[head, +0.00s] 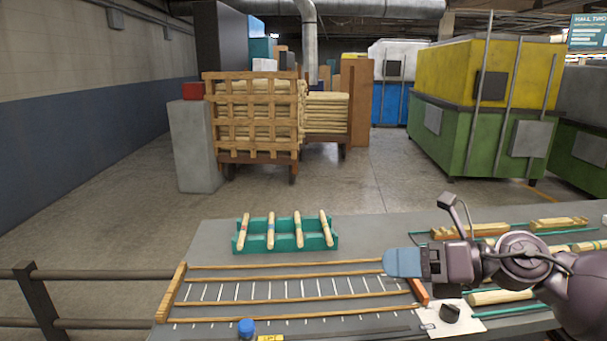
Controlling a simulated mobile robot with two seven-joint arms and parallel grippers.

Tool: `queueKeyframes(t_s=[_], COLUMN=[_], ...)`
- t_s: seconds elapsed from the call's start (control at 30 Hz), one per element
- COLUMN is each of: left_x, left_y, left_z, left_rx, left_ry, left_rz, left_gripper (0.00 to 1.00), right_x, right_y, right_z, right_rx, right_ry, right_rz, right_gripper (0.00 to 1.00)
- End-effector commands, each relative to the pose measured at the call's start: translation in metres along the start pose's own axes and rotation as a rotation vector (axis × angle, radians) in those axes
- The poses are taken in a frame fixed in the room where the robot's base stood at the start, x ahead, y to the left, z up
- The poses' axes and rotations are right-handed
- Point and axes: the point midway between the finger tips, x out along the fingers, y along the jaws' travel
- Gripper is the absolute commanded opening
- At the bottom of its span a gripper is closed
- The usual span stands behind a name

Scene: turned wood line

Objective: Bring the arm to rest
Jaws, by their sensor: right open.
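My right arm comes in from the right edge, low over the bench. Its gripper (392,263) points left and is open, with nothing seen between its blue-grey fingers. It is above the right end of the ruled wooden frame on the bench and hides part of it. My left gripper is not in view.
A green rack (285,243) holding several turned wood pieces stands on the grey bench (210,244). A blue knob (246,327) is at the front. A black knob on a white plate (448,316) and more wood pieces (500,297) lie near my right arm.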

Motion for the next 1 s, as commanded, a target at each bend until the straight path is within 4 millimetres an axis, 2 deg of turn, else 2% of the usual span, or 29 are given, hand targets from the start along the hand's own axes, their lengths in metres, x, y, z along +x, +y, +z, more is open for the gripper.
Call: queueKeyframes(t_s=[0.1,0.23,0.33,0.43,0.57,0.7,0.83,1.0], left_x=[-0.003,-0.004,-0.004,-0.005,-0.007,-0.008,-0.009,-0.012], left_y=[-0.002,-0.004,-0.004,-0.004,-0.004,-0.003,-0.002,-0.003], left_z=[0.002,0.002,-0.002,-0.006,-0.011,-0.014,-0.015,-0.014], left_rx=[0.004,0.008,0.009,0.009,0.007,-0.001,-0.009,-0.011], left_ry=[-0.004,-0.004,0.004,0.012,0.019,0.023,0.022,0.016], left_rz=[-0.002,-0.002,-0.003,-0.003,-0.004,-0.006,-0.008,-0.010], left_gripper=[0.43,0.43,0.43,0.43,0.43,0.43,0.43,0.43], right_x=[0.004,-0.005,-0.016,-0.028,-0.044,-0.060,-0.073,-0.088], right_y=[-0.004,-0.028,-0.053,-0.079,-0.110,-0.133,-0.143,-0.140], right_z=[0.011,0.009,-0.004,-0.028,-0.073,-0.132,-0.192,-0.269], right_rx=[0.310,0.666,0.922,1.162,1.450,1.724,1.939,2.152], right_ry=[-0.254,-0.510,-0.679,-0.830,-1.004,-1.171,-1.307,-1.465], right_rz=[0.083,0.137,0.156,0.160,0.151,0.132,0.114,0.112], right_gripper=[0.69,0.69,0.69,0.69,0.69,0.69,0.69,0.69])
